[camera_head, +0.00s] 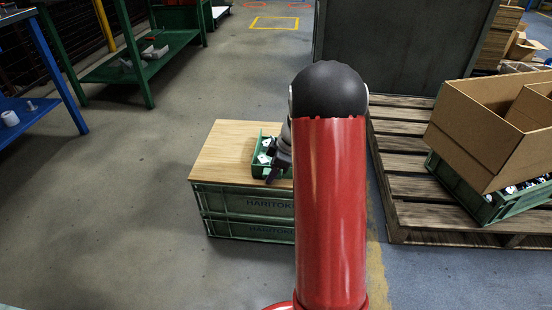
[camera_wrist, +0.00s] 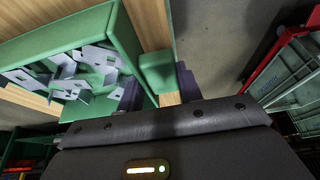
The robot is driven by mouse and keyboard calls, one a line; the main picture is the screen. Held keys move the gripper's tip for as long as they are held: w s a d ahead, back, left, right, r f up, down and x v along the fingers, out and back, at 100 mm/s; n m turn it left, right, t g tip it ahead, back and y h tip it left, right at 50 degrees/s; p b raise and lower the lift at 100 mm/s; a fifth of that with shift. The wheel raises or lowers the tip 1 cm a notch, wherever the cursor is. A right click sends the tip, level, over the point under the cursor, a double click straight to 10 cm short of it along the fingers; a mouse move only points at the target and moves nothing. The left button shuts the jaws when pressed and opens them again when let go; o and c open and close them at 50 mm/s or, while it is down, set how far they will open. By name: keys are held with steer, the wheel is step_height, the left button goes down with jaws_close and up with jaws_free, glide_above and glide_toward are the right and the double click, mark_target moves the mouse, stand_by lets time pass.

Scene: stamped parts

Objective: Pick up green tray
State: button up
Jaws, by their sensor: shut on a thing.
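The green tray (camera_wrist: 125,42) holds several light grey stamped parts (camera_wrist: 75,75). In the head view the green tray (camera_head: 255,166) is on or just above the wooden top of the stacked crates; I cannot tell if it touches. My gripper (camera_wrist: 160,92) has its dark fingers on both sides of a green end piece of the tray, and is shut on it. In the head view my gripper (camera_head: 277,170) is at the tray's right side, and my red arm hides what lies to the right.
The wooden top (camera_head: 218,152) lies on stacked green crates (camera_head: 240,202). A pallet (camera_head: 405,190) at the right bears a cardboard box (camera_head: 475,130) over another green crate. A green shelf (camera_head: 145,65) and a blue rack (camera_head: 58,75) stand at the left. The floor (camera_head: 120,220) at the left is clear.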

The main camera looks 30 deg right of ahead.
steer(key=c, duration=0.4)
steer(key=shift+o, duration=0.2)
steer(key=shift+r, duration=0.15)
